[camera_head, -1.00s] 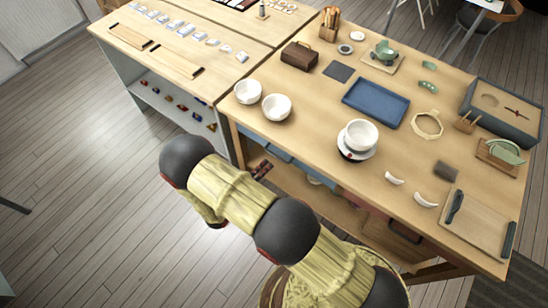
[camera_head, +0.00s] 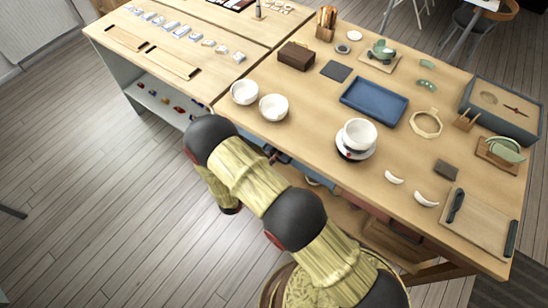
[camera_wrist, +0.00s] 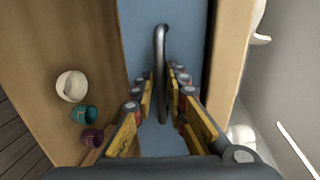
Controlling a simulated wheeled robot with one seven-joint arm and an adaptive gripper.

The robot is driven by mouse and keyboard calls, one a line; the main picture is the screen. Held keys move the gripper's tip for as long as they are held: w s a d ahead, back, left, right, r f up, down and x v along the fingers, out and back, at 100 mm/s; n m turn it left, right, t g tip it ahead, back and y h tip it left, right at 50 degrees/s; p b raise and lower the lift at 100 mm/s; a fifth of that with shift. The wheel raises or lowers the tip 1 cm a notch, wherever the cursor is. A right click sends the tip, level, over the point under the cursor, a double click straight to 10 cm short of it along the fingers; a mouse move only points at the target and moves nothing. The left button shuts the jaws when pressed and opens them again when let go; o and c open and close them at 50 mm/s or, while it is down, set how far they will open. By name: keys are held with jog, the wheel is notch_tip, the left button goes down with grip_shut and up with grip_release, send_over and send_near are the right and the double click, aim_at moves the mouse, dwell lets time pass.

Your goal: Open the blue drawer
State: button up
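The blue drawer's front (camera_wrist: 138,40) fills the middle of the wrist view, with a grey bar handle (camera_wrist: 160,48) running along it. My gripper (camera_wrist: 160,88) is open, with one finger on each side of the handle. I cannot tell whether the fingers touch the handle. In the head view, a bit of the blue drawer (camera_head: 283,158) shows under the table's front edge. My arm hides most of the drawer and gripper there. The drawer looks shut, though its edges are largely hidden.
The wooden table (camera_head: 300,135) stands above the drawer, with white bowls (camera_head: 273,107) near its front edge. In the wrist view, a pale bowl (camera_wrist: 71,86), a teal cup (camera_wrist: 84,114) and a purple cup (camera_wrist: 92,137) sit left of the drawer. Floor is clear at left.

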jog(key=shift+c, duration=0.3)
grip_shut()
dwell(0.4)
jog(key=f+v, duration=0.2)
jog(key=v, duration=1.1)
jog(key=s+f+p+v, duration=0.1)
jog(key=f+v, duration=0.2)
jog(key=v, duration=1)
jog(key=shift+a, duration=0.3)
jog(key=shift+o, duration=0.3)
grip_release()
jog(key=shift+r, duration=0.15)
